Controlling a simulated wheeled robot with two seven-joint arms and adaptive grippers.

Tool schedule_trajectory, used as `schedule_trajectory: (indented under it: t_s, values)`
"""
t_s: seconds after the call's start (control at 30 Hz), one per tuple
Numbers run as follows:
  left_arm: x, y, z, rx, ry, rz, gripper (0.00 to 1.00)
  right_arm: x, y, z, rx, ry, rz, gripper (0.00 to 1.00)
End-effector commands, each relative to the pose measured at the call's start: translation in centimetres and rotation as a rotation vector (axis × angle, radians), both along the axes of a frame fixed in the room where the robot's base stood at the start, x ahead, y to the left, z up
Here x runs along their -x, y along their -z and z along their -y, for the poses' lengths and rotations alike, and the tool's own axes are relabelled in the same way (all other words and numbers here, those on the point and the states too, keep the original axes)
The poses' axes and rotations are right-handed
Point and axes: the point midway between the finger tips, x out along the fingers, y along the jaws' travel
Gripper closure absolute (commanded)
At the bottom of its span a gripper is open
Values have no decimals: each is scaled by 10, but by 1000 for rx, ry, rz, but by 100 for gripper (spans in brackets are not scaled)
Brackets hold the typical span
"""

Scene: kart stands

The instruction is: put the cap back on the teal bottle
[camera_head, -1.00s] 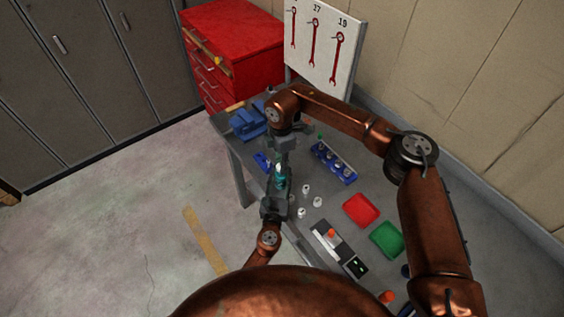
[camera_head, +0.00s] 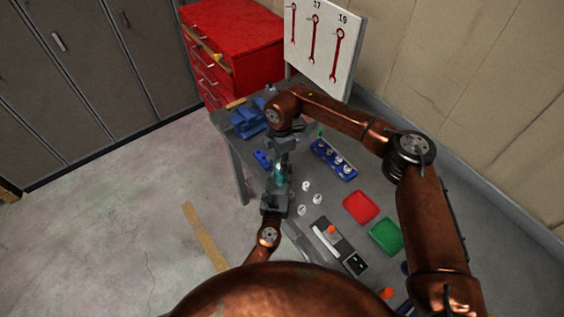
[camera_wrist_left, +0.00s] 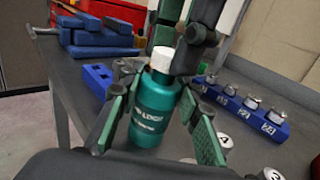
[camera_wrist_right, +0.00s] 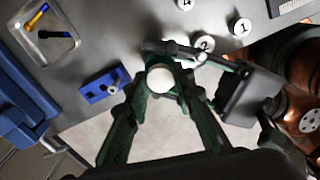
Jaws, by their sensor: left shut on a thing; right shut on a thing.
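The teal bottle (camera_head: 279,174) is upright in front of me, over the table's left edge. In the left wrist view the bottle (camera_wrist_left: 150,112) stands between the pads of my left gripper (camera_wrist_left: 158,98), which is shut on its body. The white cap (camera_wrist_left: 162,59) sits at the top of the bottle's neck; I cannot tell whether it is screwed down. My right gripper (camera_head: 281,155) is above the bottle, pointing down and shut on the cap. The right wrist view shows the cap (camera_wrist_right: 160,79) from above, between the fingertips. The neck is mostly hidden.
Several white numbered pieces (camera_head: 305,187) stand on the table right of the bottle. A blue rack (camera_head: 334,161) lies behind them. A red tray (camera_head: 361,207) and a green tray (camera_head: 386,237) are farther right. A small blue block (camera_wrist_right: 102,88) lies close to my right gripper.

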Motion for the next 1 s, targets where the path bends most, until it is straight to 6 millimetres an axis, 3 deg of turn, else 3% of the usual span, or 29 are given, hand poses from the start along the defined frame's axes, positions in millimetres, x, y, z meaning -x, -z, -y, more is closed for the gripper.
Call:
schedule_trajectory:
  t_s: [0.57, 1.0]
  values:
    - [0, 0, 0, 0, 0, -1, 100, 0, 9, 0, 0, 33, 1, 84]
    - [0, 0, 0, 0, 1, -1, 100, 0, 8, -2, -2, 740, 1, 84]
